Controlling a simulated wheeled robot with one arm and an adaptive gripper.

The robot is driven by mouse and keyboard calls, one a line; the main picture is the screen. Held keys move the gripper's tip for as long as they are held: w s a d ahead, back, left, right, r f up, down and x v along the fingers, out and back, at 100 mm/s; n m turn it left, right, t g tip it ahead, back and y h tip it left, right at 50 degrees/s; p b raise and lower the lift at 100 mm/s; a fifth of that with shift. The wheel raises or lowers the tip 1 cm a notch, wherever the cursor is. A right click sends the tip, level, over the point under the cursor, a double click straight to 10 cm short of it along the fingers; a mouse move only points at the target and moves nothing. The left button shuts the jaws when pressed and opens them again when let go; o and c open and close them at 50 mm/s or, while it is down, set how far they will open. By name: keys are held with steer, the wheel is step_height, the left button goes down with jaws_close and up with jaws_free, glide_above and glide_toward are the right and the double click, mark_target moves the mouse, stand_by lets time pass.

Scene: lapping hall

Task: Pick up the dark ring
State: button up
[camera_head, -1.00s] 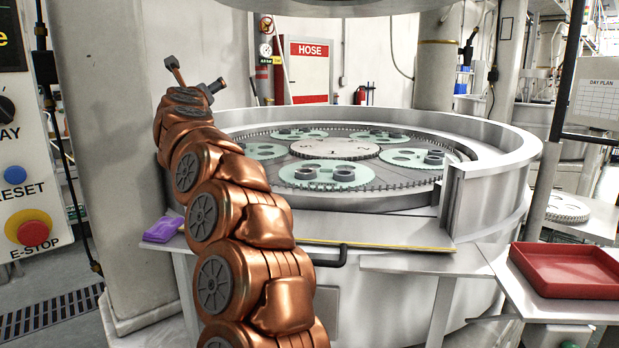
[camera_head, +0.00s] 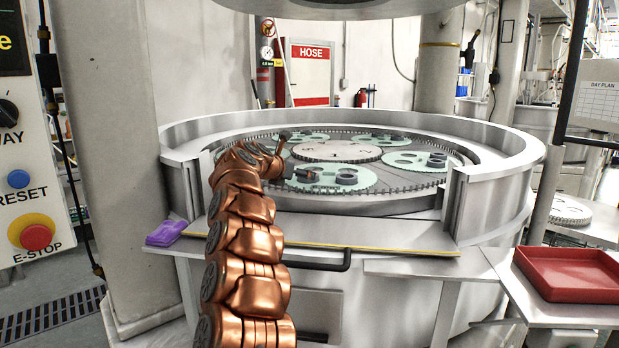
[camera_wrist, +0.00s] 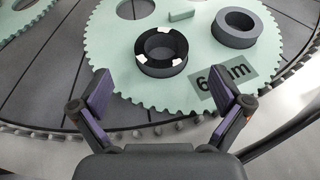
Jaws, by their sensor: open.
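In the head view, my gripper (camera_head: 293,156) is over the left front of the round machine table, near the front carrier (camera_head: 355,186). A dark ring (camera_head: 346,177) shows there.
A small green block (camera_wrist: 181,15) and a "6 mm" label (camera_wrist: 222,78) lie near the rings. A red tray (camera_head: 570,276) stands at the right, a purple item (camera_head: 166,233) at the left.

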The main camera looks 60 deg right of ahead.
steer(key=shift+s+d+f+p, duration=0.15)
steer(key=shift+d+p, duration=0.3)
steer(key=shift+d, duration=0.45)
steer(key=shift+d+f+p, duration=0.2)
steer(key=shift+d+p, duration=0.25)
steer(key=shift+d, duration=0.4)
steer(key=shift+p+x, duration=0.3)
steer(key=shift+x, duration=0.6)
steer(key=shift+f, duration=0.1)
steer(key=shift+c, duration=0.2)
steer(key=c, duration=1.3)
